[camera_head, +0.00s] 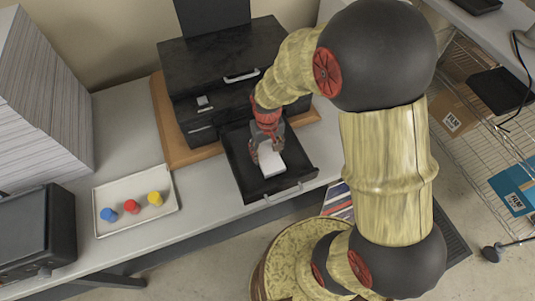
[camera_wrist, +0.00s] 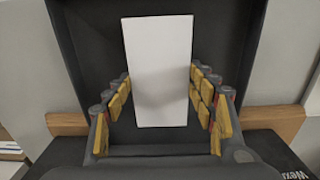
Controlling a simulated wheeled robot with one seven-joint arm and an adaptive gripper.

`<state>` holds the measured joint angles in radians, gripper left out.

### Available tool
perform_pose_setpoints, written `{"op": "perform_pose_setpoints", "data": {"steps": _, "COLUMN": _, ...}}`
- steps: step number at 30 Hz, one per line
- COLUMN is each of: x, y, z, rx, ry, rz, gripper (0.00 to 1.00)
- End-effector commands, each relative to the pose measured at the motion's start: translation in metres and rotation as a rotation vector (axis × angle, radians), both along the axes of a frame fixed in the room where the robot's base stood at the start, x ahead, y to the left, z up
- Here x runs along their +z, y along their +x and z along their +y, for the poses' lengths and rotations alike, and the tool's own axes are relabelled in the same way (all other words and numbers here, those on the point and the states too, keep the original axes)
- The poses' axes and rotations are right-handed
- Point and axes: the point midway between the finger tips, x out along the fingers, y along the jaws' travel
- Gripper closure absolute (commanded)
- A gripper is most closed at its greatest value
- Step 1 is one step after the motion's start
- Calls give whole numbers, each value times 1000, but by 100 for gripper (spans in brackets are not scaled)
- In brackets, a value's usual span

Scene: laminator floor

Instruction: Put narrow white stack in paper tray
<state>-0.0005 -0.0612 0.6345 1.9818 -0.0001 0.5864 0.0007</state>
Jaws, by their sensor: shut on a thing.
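The narrow white stack (camera_head: 272,163) is a slim white block over the pulled-out black paper tray (camera_head: 247,186). My gripper (camera_head: 266,150) is above the tray and shut on the near-black machine's side end of the stack. In the wrist view the white stack (camera_wrist: 158,70) lies between the two yellow-padded fingers of my gripper (camera_wrist: 160,105), with the dark tray floor (camera_wrist: 215,60) behind it. I cannot tell whether the stack touches the tray floor.
The black machine (camera_head: 210,75) stands on a wooden board (camera_head: 170,135) behind the tray. A white tray (camera_head: 105,197) with blue, red and yellow pieces lies to the left. A tall paper stack (camera_head: 35,110) and a dark box (camera_head: 38,235) stand further left.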

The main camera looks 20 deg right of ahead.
Motion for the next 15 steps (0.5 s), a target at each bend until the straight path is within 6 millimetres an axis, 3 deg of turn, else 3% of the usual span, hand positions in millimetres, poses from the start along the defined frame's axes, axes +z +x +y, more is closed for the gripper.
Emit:
{"op": "perform_pose_setpoints", "data": {"steps": 3, "x": -15, "y": -1, "z": 0, "rx": 0, "ry": 0, "rz": 1, "gripper": 77}}
{"op": "perform_pose_setpoints", "data": {"steps": 15, "x": -20, "y": -1, "z": 0, "rx": 0, "ry": 0, "rz": 0, "gripper": 77}}
